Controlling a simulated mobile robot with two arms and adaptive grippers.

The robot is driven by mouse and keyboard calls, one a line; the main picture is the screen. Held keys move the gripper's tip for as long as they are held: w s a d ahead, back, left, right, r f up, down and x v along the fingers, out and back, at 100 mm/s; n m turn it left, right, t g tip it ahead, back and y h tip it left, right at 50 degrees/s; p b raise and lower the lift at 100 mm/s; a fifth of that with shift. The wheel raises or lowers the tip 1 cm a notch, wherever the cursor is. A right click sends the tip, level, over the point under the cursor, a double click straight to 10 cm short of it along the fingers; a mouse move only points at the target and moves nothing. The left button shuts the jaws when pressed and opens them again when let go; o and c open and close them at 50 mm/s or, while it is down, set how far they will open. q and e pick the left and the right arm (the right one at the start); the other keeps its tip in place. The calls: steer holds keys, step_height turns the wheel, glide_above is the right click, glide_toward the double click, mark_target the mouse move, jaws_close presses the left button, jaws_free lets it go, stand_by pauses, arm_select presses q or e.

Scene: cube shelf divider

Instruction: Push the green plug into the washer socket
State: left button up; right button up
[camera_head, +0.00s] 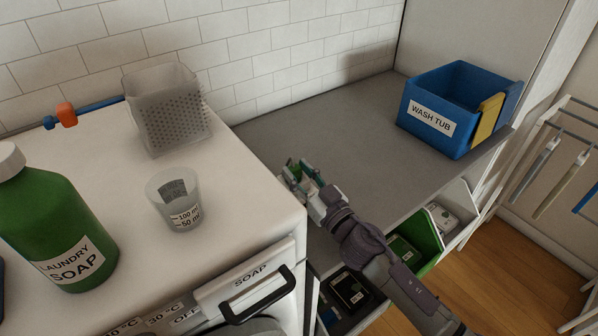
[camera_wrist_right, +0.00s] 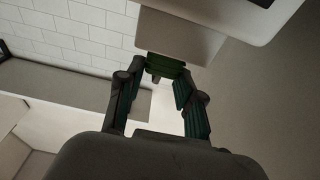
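My right gripper (camera_head: 301,172) reaches in beside the right side of the white washer (camera_head: 250,185), above the grey counter. In the right wrist view the gripper (camera_wrist_right: 160,75) has its two fingertips at either side of the green plug (camera_wrist_right: 166,65), and it looks shut on it. The plug lies by the lower edge of a pale block (camera_wrist_right: 178,38); whether it touches the block or only overlaps it in the picture I cannot tell. I cannot make out the washer socket in either view. My left gripper is not in view.
On the washer top stand a green soap bottle (camera_head: 62,225), a measuring cup (camera_head: 176,198) and a perforated bin (camera_head: 168,108). A blue wash tub (camera_head: 428,92) stands at the back right of the grey counter (camera_head: 345,125). The middle of that counter is clear. Open drawers (camera_head: 412,245) lie below.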

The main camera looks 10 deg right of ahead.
mark_target(296, 170)
steer(key=o, duration=0.5)
steer(key=shift+o, duration=0.2)
steer(key=shift+s, duration=0.1)
steer(key=shift+b+v, duration=0.3)
steer(key=shift+v, duration=2.1)
steer(key=shift+d, duration=0.1)
